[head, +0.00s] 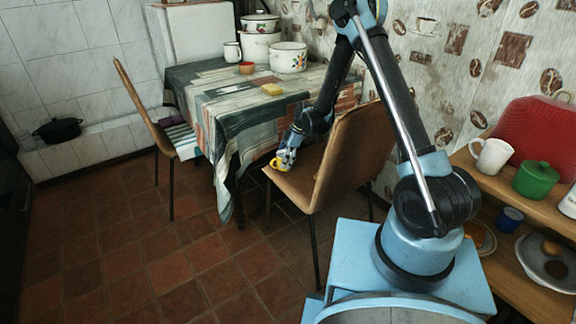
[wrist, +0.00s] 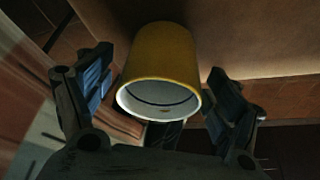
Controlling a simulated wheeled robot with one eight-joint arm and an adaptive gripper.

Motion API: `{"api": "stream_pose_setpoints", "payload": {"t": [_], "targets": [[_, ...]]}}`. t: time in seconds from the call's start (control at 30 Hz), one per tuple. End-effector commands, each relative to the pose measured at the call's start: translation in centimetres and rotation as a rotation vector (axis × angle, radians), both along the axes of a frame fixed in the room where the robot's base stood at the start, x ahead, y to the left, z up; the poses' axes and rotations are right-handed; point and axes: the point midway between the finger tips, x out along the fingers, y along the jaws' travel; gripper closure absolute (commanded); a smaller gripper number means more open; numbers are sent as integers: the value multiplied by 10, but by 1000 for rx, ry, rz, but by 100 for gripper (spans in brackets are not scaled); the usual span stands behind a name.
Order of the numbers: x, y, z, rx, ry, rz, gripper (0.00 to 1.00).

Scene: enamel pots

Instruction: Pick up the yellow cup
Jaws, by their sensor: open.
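The yellow cup (head: 278,163) stands on the seat of the brown chair (head: 283,183), near its front edge. In the wrist view the cup (wrist: 160,66) shows its yellow outer wall and white inside, with its rim toward the camera. My gripper (head: 287,155) is at the cup, low over the seat. In the wrist view my gripper (wrist: 158,95) is open, with one finger on each side of the cup and gaps visible between fingers and wall. The cup's far end is hidden.
The chair's tall backrest (head: 355,150) stands right beside my forearm. The table (head: 230,105) with a patterned cloth is behind, holding white pots (head: 288,58) and a yellow sponge-like block (head: 272,89). A shelf (head: 520,217) stands at right. The tiled floor at left is clear.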

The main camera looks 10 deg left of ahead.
Motion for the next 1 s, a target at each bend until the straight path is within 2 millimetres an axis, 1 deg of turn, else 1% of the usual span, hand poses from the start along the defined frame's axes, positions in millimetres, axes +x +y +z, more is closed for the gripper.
{"api": "stream_pose_setpoints", "payload": {"t": [0.03, 0.1, 0.33, 0.37, 0.4, 0.47, 0.5, 0.57, 0.6, 0.87, 1.0], "targets": [[-1, 2, -5, 0, 0, 0, 16], [-2, 3, -9, 0, 0, 0, 16], [-2, 3, -10, 0, 0, 0, 16], [-2, 3, -10, 0, 0, 0, 23], [-2, 3, -10, 0, 0, 0, 32], [-2, 3, -10, 0, 0, 0, 46], [-2, 3, -10, 0, 0, 0, 55], [-2, 3, -9, 0, 0, 0, 68], [-2, 3, -9, 0, 0, 0, 72], [-2, 4, -9, 0, 0, 0, 72], [-2, 4, -2, 0, 0, 0, 72]]}}
